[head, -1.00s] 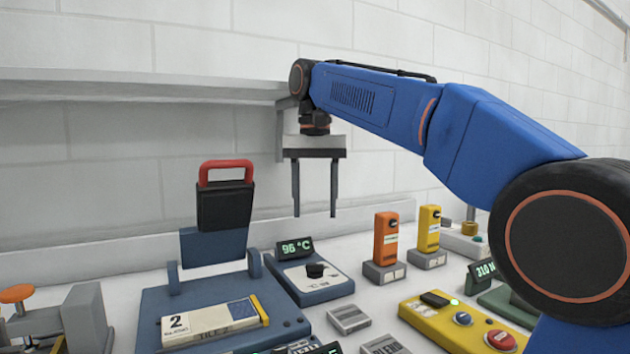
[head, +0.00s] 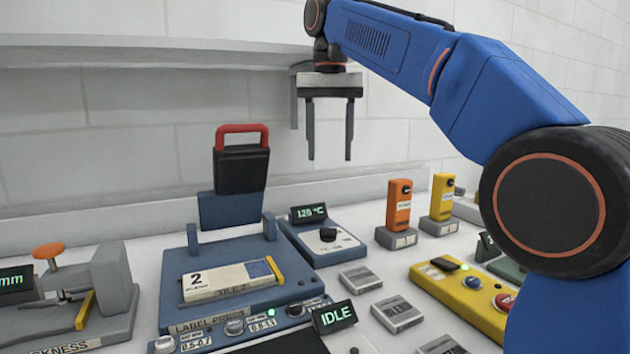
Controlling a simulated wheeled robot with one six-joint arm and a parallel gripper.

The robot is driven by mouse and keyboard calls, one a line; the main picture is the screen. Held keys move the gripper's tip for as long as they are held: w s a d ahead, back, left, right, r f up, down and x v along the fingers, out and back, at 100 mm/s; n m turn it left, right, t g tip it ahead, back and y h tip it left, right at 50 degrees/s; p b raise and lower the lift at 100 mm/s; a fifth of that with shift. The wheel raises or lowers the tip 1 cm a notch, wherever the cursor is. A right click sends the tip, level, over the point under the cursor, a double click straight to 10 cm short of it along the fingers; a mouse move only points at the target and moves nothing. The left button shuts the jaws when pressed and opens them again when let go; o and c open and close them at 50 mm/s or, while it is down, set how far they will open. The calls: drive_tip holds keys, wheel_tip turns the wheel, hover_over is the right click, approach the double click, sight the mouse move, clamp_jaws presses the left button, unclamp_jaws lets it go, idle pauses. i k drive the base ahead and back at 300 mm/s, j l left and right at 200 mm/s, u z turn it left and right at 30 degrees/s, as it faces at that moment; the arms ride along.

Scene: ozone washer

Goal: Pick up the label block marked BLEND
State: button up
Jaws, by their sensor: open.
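My gripper (head: 330,158) points down and is open and empty. Its two fingers hang apart in the air, well above the table, in front of the wall and behind the dial unit. Several small grey blocks with labelled tops lie on the table right of the blue press: one (head: 360,280) near the dial unit, one (head: 398,314) in front of it, and one (head: 442,345) cut by the bottom edge. Their lettering is too small to read, so I cannot tell which one is marked BLEND.
The blue label press (head: 290,288) holds a tile (head: 228,280) labelled 2; its red handle (head: 242,131) is raised. Around are a dial unit (head: 335,249), orange (head: 398,205) and yellow (head: 442,198) uprights, a yellow button box (head: 455,298), a thickness gauge (head: 105,295) and a shelf (head: 150,39).

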sight(395, 312)
drive_tip(key=k, duration=0.95)
